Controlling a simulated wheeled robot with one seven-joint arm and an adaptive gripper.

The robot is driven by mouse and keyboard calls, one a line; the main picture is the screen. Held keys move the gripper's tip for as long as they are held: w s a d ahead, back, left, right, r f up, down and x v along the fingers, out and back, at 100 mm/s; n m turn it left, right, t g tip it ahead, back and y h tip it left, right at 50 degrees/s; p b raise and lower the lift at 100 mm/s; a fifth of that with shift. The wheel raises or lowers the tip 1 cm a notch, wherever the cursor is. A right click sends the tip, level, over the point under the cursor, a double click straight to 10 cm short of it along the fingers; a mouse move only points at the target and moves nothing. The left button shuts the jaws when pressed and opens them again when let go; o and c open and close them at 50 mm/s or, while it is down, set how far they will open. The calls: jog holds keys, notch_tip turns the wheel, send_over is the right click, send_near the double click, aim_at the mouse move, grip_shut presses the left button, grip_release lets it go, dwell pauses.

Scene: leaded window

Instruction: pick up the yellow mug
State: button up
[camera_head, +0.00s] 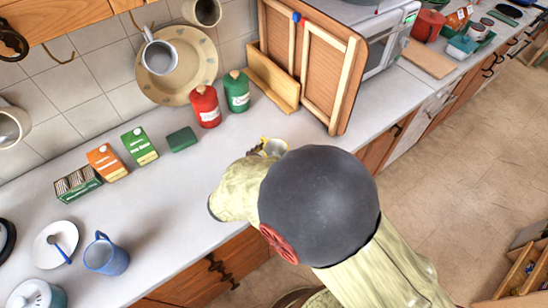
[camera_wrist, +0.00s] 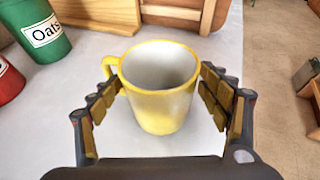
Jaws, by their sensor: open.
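The yellow mug (camera_wrist: 158,103) stands upright on the white counter in the wrist view, yellow outside and pale inside, its handle toward the left. My gripper (camera_wrist: 165,92) is open, with one finger on each side of the mug. The left finger is close to the handle; I cannot tell whether it touches. A gap shows between the right finger and the mug. In the head view, my arm hides most of the gripper, and only part of the mug (camera_head: 273,147) shows beyond it.
A red canister (camera_head: 206,107) and a green canister (camera_head: 237,91) stand behind the mug. A wooden frame (camera_head: 318,75) leans at the back. A blue mug (camera_head: 105,255) and a white plate (camera_head: 56,244) are at the left.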

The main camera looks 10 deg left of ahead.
jog(key=shift+w, duration=0.1)
jog(key=shift+c, duration=1.2)
jog(key=c, duration=1.3)
